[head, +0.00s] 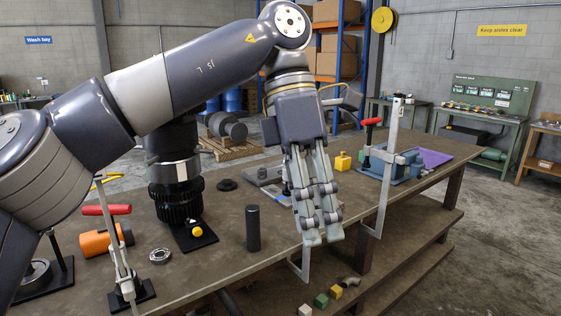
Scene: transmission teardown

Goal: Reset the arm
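My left arm reaches in from the left and arches over the workbench (225,265). Its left gripper (322,238) hangs fingers down at the bench's front edge, in the middle of the head view. The grey fingers lie close side by side. I see nothing held between them, but this angle does not show whether they are open or shut. My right gripper is not in view.
A dark gear assembly (178,200) stands on the bench left of my gripper, near a black cylinder (253,228). A red-handled clamp (120,255) stands front left. A tall clamp (387,165) and blue vise (400,163) are right. Small blocks (321,300) lie below the front edge.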

